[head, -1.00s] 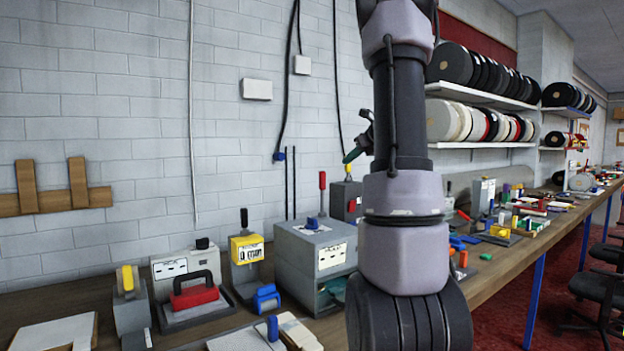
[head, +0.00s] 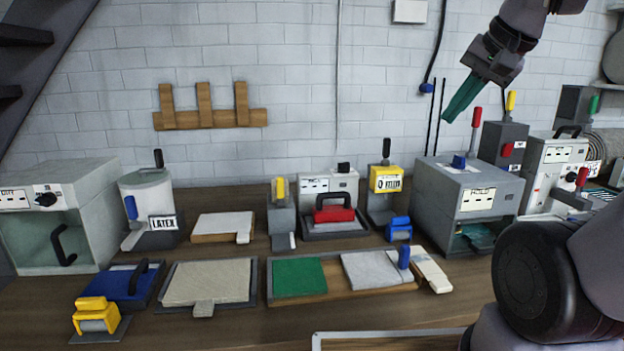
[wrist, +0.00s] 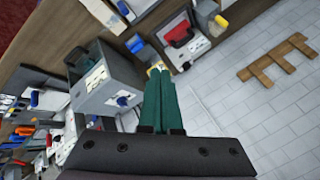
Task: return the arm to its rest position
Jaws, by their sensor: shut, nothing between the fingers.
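My gripper (head: 463,97) is at the upper right in the head view, raised in front of the white block wall and above the workbench. Its green fingers point down and to the left. In the wrist view my gripper (wrist: 160,88) has its two green fingers together, with nothing between them. Part of my arm (head: 520,40) runs out of the top of the head view, and its lower links fill the lower right corner. The grey HOLD box (head: 455,200) stands below and near the gripper, with a clear gap between them.
A wooden rack (head: 210,118) hangs on the wall. The air above the bench's left half is clear.

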